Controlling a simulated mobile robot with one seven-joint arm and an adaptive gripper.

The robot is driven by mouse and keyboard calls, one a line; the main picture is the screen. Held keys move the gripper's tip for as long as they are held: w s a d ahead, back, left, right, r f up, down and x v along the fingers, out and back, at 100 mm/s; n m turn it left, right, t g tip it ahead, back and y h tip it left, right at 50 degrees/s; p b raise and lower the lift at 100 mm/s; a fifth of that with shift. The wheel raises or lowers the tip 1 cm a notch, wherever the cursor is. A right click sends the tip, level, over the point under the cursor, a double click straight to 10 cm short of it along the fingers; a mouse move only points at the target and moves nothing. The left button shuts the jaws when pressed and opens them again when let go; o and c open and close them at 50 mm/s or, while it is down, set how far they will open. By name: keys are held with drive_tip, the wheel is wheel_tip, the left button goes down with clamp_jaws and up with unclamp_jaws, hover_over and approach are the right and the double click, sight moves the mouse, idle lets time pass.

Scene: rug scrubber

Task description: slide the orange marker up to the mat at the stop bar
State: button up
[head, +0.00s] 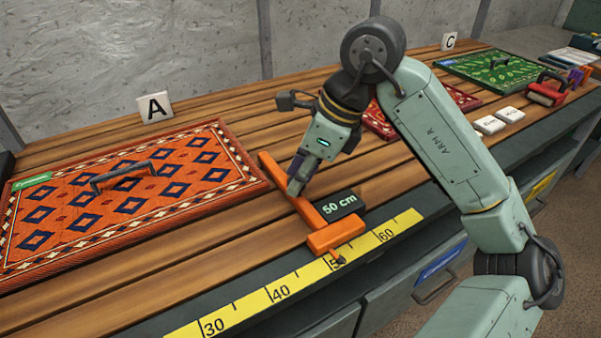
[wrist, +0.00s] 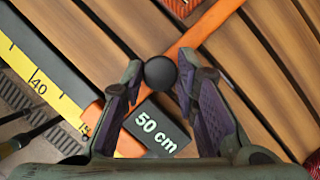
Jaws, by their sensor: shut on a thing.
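The orange marker (head: 335,236) is T-shaped, with a long bar across the planks, a crosspiece by the yellow scale and a black "50 cm" plate (head: 340,204). Its pointer is near 50. My gripper (head: 295,188) is shut on the marker's black knob (wrist: 160,73). The orange-red patterned mat (head: 120,200), with a dark handle, lies flat left of the marker. The bar's far end is very close to the mat's right edge; I cannot tell whether they touch. The mat's corner shows in the wrist view (wrist: 183,8). I cannot pick out a separate stop bar.
The yellow scale (head: 290,285) runs along the bench front. An "A" sign (head: 155,107) stands behind the mat. A red mat (head: 385,122) lies behind my arm. A green mat (head: 490,70), white blocks (head: 490,125) and a red-handled tool (head: 545,93) are farther right.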

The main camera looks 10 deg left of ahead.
drive_tip(key=shift+s+a+f+b, duration=0.2)
drive_tip(key=shift+a+b, duration=0.05)
drive_tip(key=shift+b, duration=0.45)
drive_tip(key=shift+s+a+r, duration=0.15)
drive_tip(key=shift+s+r, duration=0.05)
drive_tip(key=shift+r, duration=0.05)
drive_tip(key=o, duration=0.9)
drive_tip(key=v, duration=1.2)
drive_tip(key=shift+r, duration=0.15)
